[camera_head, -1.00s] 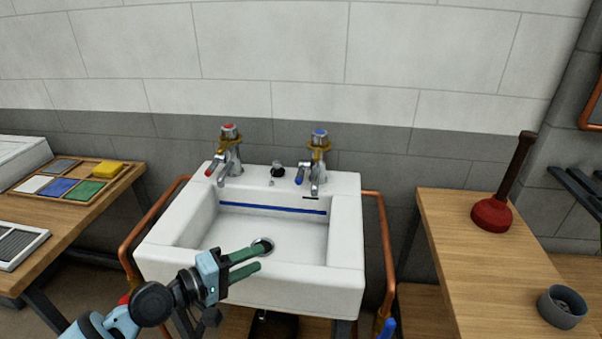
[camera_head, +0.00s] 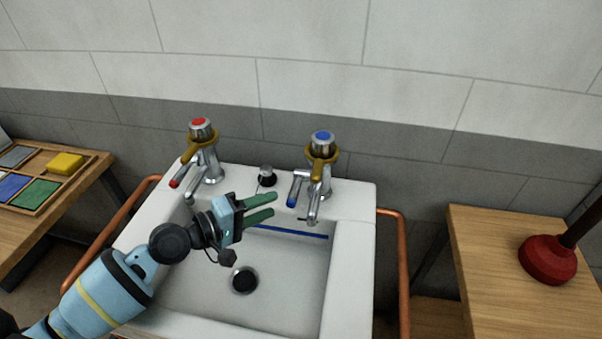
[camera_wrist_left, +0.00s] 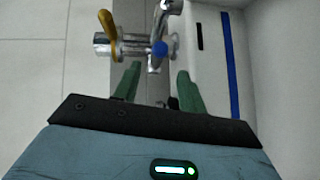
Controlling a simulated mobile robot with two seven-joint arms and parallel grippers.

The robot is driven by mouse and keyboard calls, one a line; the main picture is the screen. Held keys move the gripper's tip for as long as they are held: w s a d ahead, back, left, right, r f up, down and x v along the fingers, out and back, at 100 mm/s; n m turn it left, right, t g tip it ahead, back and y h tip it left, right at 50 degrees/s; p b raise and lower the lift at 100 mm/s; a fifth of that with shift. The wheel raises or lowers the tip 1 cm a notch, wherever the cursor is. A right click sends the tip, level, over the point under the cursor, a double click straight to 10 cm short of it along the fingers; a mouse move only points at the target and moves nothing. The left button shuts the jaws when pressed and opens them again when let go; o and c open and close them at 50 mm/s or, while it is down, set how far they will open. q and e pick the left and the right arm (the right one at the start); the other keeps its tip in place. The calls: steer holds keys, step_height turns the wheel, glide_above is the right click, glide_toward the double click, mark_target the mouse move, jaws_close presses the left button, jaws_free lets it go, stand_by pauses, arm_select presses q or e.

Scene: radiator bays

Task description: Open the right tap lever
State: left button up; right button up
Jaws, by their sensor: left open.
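The right tap (camera_head: 320,172) stands at the sink's back right, chrome with a blue cap and a brass-coloured collar. Its short chrome lever (camera_head: 298,184) points forward and down, ending in a blue tip. My left gripper (camera_head: 275,205) is open and empty, its green fingers pointing right, just left of the lever tip and apart from it. In the left wrist view, the lever's blue tip (camera_wrist_left: 159,49) shows ahead of the gap between the fingers (camera_wrist_left: 159,69), with the tap's brass collar (camera_wrist_left: 108,22) at upper left. My right gripper is out of view.
The left tap (camera_head: 207,160), with red cap and lever tip, stands behind my left wrist. A small black-topped knob (camera_head: 266,176) sits between the taps. The white sink basin (camera_head: 290,275) lies below. A copper pipe (camera_head: 403,265) and a bench with a red plunger (camera_head: 548,260) are at right.

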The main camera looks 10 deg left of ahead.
mark_target(294, 195)
arm_select(q)
steer(key=x, duration=0.7)
steer(key=shift+w+d+r+p, duration=0.15)
steer(key=shift+w+d+p, duration=0.1)
steer(key=shift+d+p, duration=0.05)
jaws_close()
stand_by(0.4)
